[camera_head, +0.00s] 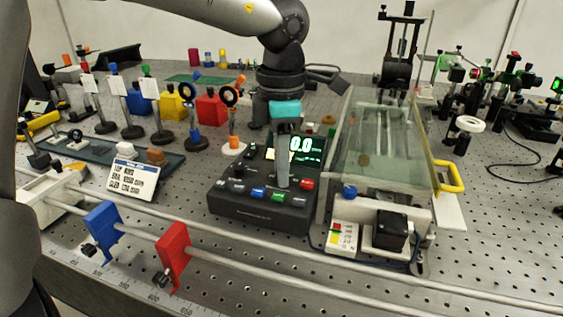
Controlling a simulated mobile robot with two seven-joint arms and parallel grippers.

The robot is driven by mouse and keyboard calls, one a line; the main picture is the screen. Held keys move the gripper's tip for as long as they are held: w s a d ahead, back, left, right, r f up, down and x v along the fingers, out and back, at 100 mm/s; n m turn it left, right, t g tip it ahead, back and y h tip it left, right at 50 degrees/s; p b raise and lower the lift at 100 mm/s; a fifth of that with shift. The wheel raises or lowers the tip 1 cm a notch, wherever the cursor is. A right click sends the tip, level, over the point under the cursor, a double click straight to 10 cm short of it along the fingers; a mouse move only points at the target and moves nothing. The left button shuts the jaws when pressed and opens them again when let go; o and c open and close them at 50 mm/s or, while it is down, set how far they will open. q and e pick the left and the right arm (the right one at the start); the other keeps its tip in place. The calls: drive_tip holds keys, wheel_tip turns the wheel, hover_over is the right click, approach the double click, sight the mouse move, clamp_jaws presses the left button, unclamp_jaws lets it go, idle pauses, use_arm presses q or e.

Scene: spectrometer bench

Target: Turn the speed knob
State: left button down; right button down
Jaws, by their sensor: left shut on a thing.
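A black control box (258,211) stands in the middle of the bench. Its green display (305,145) reads 0.0, and coloured buttons line its front. My left gripper (282,182) reaches down from above onto the box's sloping top, right of its centre. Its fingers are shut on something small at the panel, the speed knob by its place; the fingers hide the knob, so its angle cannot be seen. My right gripper is out of view.
A glass tank (382,150) with a yellow handle (450,177) stands close to the right of the box. Ring-topped posts (191,95) and coloured blocks stand to the left. A rail with a blue carrier (103,222) and a red carrier (172,250) runs in front.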

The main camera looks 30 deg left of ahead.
use_arm(q)
drive_tip(key=shift+m, duration=1)
drive_tip(key=shift+m+p, duration=0.3)
drive_tip(key=shift+m, duration=2.2)
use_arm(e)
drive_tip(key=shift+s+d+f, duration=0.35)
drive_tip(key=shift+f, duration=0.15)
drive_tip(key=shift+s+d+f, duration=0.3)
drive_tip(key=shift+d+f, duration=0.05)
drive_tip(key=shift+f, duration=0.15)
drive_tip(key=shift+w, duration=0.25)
use_arm(q)
drive_tip(key=c, duration=1)
unclamp_jaws()
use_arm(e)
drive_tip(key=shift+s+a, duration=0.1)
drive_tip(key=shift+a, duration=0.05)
